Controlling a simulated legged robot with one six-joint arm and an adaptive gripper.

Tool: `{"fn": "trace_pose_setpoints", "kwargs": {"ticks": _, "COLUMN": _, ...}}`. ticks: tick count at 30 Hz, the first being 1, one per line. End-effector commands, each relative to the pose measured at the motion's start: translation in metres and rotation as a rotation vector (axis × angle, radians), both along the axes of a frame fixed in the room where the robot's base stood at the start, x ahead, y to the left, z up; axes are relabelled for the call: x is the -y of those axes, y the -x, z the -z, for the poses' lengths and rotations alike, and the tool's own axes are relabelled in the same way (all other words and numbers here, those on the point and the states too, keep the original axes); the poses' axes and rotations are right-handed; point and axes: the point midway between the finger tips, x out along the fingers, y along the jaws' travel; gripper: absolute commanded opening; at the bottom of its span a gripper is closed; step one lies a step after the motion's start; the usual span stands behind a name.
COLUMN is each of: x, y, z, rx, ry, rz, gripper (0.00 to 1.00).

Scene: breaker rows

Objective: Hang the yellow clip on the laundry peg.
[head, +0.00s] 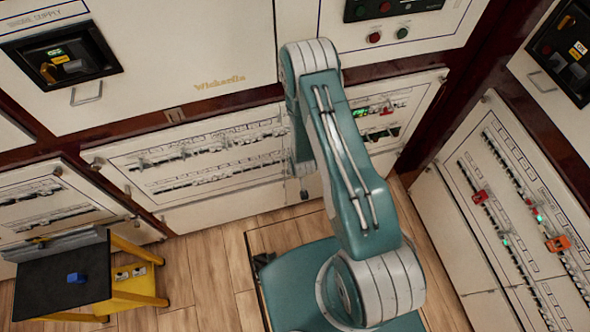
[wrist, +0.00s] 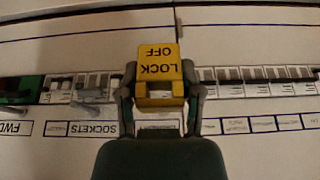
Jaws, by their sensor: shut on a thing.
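My gripper (wrist: 160,92) is shut on the yellow clip (wrist: 160,66), a block marked LOCK OFF, which reads upside down in the wrist view. One finger is on each side of the clip. The clip is in front of a breaker row, and I cannot tell whether it touches anything behind it. A metal peg (wrist: 92,94) sticks out left of the gripper, above the SOCKETS label. No label readable as laundry shows, and the label behind the gripper is partly covered, so I cannot tell which peg is the laundry one. In the head view my arm hides the clip.
Breaker panels (head: 200,160) line the wall behind my arm. A right-hand panel (head: 450,250) carries a red clip (head: 480,197) and an orange clip (head: 557,243). Wooden floor (head: 205,265) is clear between.

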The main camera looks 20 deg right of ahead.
Motion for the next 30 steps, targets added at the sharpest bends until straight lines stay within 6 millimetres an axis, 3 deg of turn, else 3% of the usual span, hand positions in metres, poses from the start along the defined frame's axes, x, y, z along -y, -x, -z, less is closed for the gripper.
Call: {"fn": "trace_pose_setpoints", "kwargs": {"ticks": 30, "x": 0.000, "y": -0.011, "z": 0.000, "rx": 0.001, "ry": 0.000, "rz": 0.000, "gripper": 0.03}}
